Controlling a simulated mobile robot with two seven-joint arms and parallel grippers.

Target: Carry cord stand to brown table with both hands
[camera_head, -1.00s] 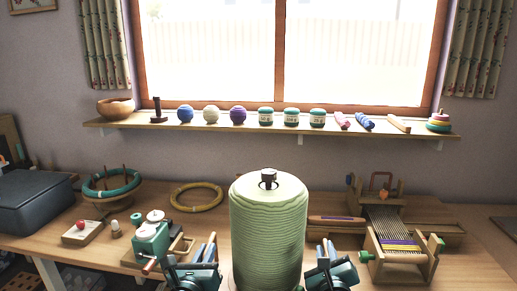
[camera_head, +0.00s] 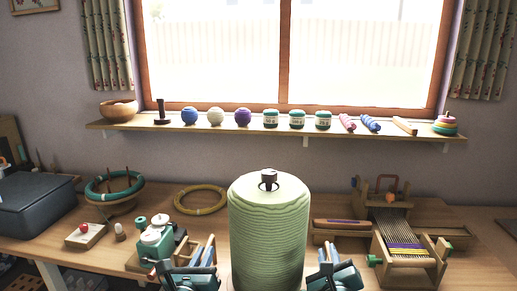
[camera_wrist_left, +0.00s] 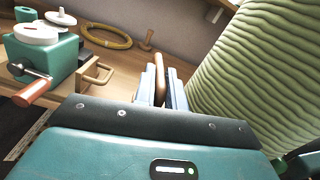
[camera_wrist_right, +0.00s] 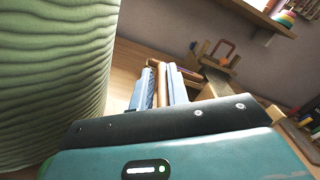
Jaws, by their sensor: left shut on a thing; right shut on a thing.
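The cord stand (camera_head: 268,230) is a tall, upright roll of pale green cord with a dark peg at its top centre. It stands between my two grippers at the front middle of the head view, and its lower end is cut off. My left gripper (camera_head: 207,254) is shut on a brown handle at its left side; this handle shows between the fingers in the left wrist view (camera_wrist_left: 160,75). My right gripper (camera_head: 327,252) is shut on a brown handle at its right side, seen in the right wrist view (camera_wrist_right: 162,80). The wooden table (camera_head: 215,222) lies behind the stand.
A green winder (camera_head: 158,240) stands left of the stand, with a yellow ring (camera_head: 202,200) behind. A small loom (camera_head: 405,240) stands to the right. A dark blue box (camera_head: 35,205) is far left. A wall shelf (camera_head: 210,127) carries yarn balls below the window.

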